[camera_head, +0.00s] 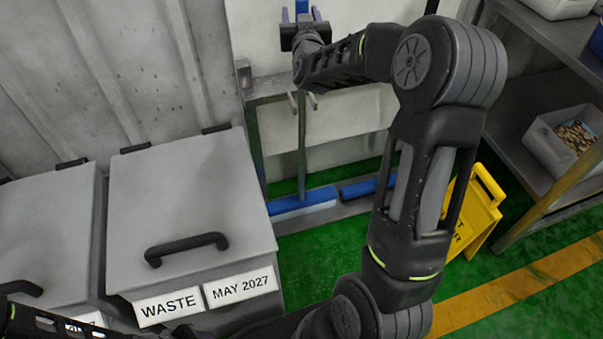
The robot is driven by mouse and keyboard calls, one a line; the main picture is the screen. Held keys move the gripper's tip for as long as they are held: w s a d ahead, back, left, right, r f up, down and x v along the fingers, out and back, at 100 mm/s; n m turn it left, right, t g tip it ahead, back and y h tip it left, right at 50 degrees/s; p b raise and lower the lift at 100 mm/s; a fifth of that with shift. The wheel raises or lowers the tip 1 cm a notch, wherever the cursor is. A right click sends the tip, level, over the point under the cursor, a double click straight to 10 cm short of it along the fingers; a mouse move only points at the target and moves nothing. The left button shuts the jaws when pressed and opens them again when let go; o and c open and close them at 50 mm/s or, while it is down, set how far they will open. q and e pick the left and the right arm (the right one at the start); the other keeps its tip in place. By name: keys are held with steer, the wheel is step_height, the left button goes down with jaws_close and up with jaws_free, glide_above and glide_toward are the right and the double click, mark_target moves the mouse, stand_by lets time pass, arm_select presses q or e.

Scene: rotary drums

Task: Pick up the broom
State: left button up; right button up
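The broom has a long upright pole (302,150) and a blue head (303,203) near the green floor. It stands against the pale wall panel at a wall rack. My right gripper (301,14) is at the top edge of the view, in line with the upper pole. Its two fingers look spread, with a blue part of the handle showing between them. I cannot tell whether they touch it. My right arm hides part of the area right of the pole. My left gripper is not in view; only dark arm parts show at the bottom left.
Grey waste bins (190,200) stand at the left. A second blue head (362,187) is right of the broom's head, partly behind my arm. A yellow floor sign (474,212) and a metal shelf (510,130) with a grey crate (560,150) are at the right.

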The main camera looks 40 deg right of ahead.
steer(key=shift+c, duration=0.5)
jaws_close()
stand_by(0.3)
steer(key=shift+r, duration=0.1)
